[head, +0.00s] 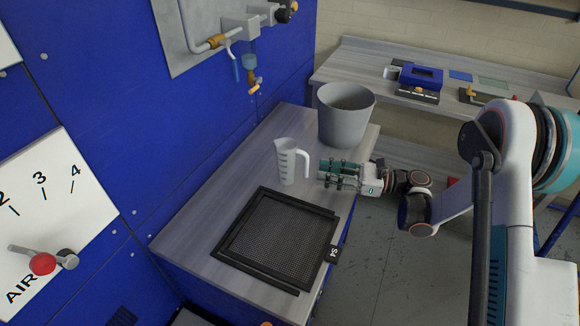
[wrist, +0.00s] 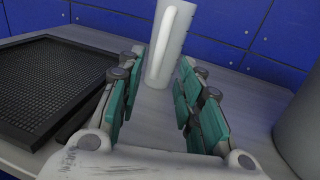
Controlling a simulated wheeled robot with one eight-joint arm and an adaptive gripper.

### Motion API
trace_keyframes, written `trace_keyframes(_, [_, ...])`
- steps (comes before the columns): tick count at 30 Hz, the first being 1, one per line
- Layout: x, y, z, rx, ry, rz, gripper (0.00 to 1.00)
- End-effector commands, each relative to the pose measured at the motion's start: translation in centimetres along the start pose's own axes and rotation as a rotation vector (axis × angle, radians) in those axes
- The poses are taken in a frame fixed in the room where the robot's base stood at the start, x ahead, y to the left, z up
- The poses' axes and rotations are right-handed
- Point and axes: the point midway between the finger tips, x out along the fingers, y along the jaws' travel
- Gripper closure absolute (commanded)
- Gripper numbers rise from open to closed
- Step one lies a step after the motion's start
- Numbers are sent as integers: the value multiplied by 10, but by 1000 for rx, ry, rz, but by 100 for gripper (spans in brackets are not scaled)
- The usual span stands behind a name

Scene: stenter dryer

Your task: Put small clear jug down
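The small clear jug (head: 287,160) stands upright on the grey bench top, with measuring marks on its side and its handle toward my gripper. It also shows in the wrist view (wrist: 168,45), just beyond the fingertips, with its handle facing me. My gripper (head: 338,174) is to the right of the jug in the head view. In the wrist view its green-padded fingers (wrist: 153,88) are spread apart with nothing between them. A gap seems to lie between the fingers and the handle.
A black mesh filter screen (head: 275,238) lies on the bench in front of the jug. A grey bucket (head: 345,118) stands behind it. A blue panel wall with a valve (head: 254,84) borders the bench. A second table (head: 450,115) stands at the back right.

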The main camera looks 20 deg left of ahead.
Motion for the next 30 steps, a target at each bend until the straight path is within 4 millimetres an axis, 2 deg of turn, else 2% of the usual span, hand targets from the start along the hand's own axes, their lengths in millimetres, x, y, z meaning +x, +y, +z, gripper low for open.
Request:
trace_keyframes(10, [23, 1, 0, 1, -1, 0, 67])
trace_keyframes(19, [62, 3, 3, 1, -1, 0, 67])
trace_keyframes(26, [65, 3, 5, 1, -1, -2, 67])
trace_keyframes(30, [65, 3, 4, 1, -1, -2, 96])
